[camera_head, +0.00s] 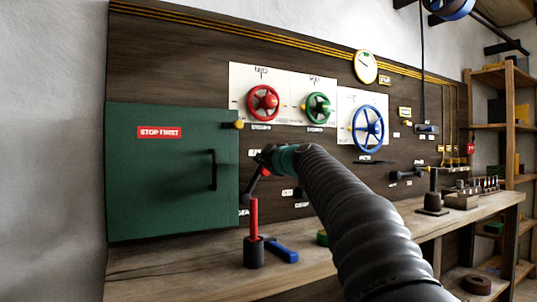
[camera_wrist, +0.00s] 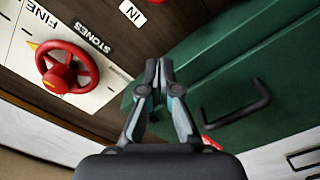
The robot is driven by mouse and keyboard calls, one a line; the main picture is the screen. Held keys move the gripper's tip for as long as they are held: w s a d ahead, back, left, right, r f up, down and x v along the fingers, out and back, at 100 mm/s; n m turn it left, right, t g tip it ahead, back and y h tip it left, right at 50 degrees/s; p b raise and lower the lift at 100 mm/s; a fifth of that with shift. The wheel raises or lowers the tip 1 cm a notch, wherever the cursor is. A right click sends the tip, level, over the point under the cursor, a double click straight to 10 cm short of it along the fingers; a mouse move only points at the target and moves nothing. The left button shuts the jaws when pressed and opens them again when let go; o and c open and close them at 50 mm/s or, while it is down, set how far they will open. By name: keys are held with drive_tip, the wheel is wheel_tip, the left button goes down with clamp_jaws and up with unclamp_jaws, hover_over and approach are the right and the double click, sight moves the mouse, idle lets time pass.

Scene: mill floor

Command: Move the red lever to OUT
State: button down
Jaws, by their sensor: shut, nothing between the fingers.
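The red lever (camera_head: 265,172) is on the dark wall panel, just right of the green cabinet, in the head view. Its red end is up and to the right, and its dark shaft slants down-left. My gripper (camera_head: 262,156) is close above the red end; I cannot tell whether they touch. In the wrist view my gripper (camera_wrist: 158,64) is shut and empty, its fingertips together. An IN label (camera_wrist: 130,11) shows at the top there. A red piece beside it is cut off by the top edge, possibly the lever. The OUT label cannot be read.
The green cabinet (camera_head: 170,190) with a black handle stands left. Red (camera_head: 263,103), green (camera_head: 318,107) and blue (camera_head: 367,128) handwheels are on the panel. A red rod (camera_head: 253,218) in a dark holder and a blue tool (camera_head: 283,250) are on the bench below.

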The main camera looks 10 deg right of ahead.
sight(257, 180)
drive_tip(key=w+d+f+p, duration=0.1)
drive_tip(key=w+f, duration=0.1)
drive_tip(key=w, duration=0.3)
drive_tip(key=shift+w+d+f, duration=0.2)
drive_tip(key=shift+w+f, duration=0.1)
drive_tip(key=shift+w, duration=0.1)
drive_tip(key=shift+d, duration=0.1)
